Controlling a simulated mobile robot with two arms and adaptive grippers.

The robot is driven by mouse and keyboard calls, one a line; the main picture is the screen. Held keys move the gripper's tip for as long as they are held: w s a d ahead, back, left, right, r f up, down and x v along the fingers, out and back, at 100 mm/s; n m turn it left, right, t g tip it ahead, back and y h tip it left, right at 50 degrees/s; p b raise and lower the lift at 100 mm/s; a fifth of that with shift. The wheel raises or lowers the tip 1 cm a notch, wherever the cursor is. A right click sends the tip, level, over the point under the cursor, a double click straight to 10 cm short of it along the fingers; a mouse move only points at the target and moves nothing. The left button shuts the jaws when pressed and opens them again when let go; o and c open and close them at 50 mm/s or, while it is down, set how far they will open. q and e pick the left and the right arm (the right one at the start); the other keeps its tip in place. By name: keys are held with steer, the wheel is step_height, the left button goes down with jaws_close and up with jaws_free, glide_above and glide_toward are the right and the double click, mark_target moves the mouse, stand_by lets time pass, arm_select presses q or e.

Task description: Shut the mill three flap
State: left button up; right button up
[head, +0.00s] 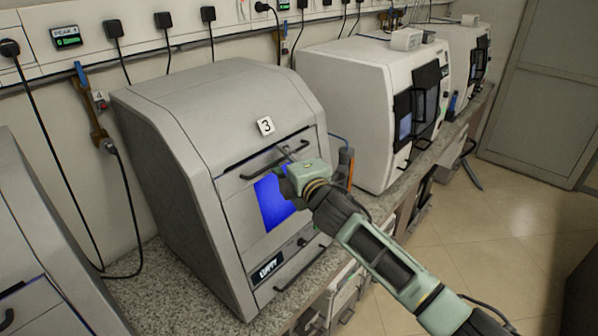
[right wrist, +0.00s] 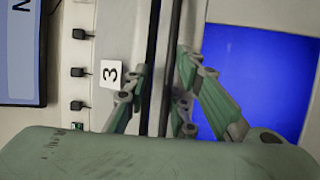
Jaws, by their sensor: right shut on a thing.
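Mill three (head: 165,150) is a grey machine on the bench, marked with a white "3" tag (head: 265,126). Its front flap (head: 234,205) has a blue window and a dark bar handle (head: 254,172) along its upper part. A dark gap runs above the handle; I cannot tell if the flap is fully closed. My right gripper (head: 286,160) is at the handle, with its fingers shut on it and hiding its middle. In the right wrist view my gripper (right wrist: 163,80) has green fingers on either side of the dark bar, between the "3" tag and the blue window. My left gripper is not in view.
Another grey machine (head: 35,245) stands at the left. White machines (head: 345,105) stand further along the bench to the right. An orange-handled item (head: 345,163) is beside mill three. Cables hang on the wall behind. The floor (head: 500,215) at the right is clear.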

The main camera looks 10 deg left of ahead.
steer(key=v, duration=1.2)
